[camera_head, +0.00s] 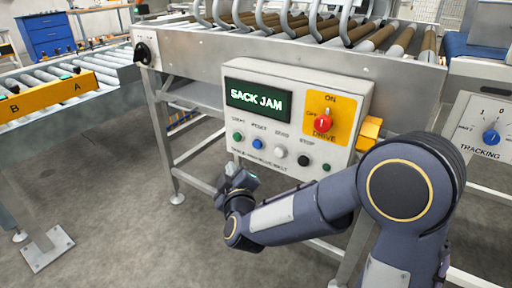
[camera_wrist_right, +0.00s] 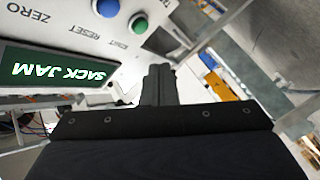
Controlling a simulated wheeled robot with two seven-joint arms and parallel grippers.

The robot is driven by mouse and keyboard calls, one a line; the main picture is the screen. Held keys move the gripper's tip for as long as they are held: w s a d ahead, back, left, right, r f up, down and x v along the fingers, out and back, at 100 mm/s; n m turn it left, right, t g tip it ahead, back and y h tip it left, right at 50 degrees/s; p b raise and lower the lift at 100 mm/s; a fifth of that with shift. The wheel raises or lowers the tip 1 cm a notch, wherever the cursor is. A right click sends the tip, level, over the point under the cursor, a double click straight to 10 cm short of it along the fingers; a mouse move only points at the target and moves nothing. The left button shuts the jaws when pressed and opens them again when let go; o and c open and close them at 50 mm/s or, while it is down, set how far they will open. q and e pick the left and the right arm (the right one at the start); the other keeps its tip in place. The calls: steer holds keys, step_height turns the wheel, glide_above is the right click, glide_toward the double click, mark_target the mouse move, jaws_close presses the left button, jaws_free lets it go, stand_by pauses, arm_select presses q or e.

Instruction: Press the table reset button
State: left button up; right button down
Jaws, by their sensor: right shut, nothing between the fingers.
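The blue button (camera_head: 257,144) under the RESET label is on the grey control panel (camera_head: 350,92), in a row between a green button (camera_head: 238,137) and a white one (camera_head: 280,151). In the right wrist view the panel appears upside down, with the blue button (camera_wrist_right: 107,8) at the top edge and the green button (camera_wrist_right: 138,23) beside it. My right gripper (camera_head: 232,170) is just below the left part of the button row. Its fingers (camera_wrist_right: 158,82) are together and empty, apart from the buttons in the picture. My left gripper is out of view.
The panel's screen (camera_head: 258,97) reads SACK JAM. A red rotary switch (camera_head: 323,122) on yellow and a black button (camera_head: 303,160) are further right. A tracking panel (camera_head: 481,125) is at far right. A roller conveyor (camera_head: 375,38) runs behind; floor is open at front left.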

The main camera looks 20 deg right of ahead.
mark_target(257, 145)
steer(key=w+d+b, duration=0.2)
steer(key=w+d, duration=0.3)
steer(key=d, duration=0.2)
steer(key=shift+w, duration=0.2)
stand_by(2.0)
steer(key=shift+w+d, duration=0.25)
steer(key=shift+d, duration=0.05)
steer(key=shift+w+d, duration=0.35)
steer(key=shift+d, duration=0.05)
stand_by(0.8)
steer(key=shift+s+a, duration=0.1)
stand_by(0.3)
steer(key=shift+s+a, duration=0.5)
steer(key=shift+a, duration=0.1)
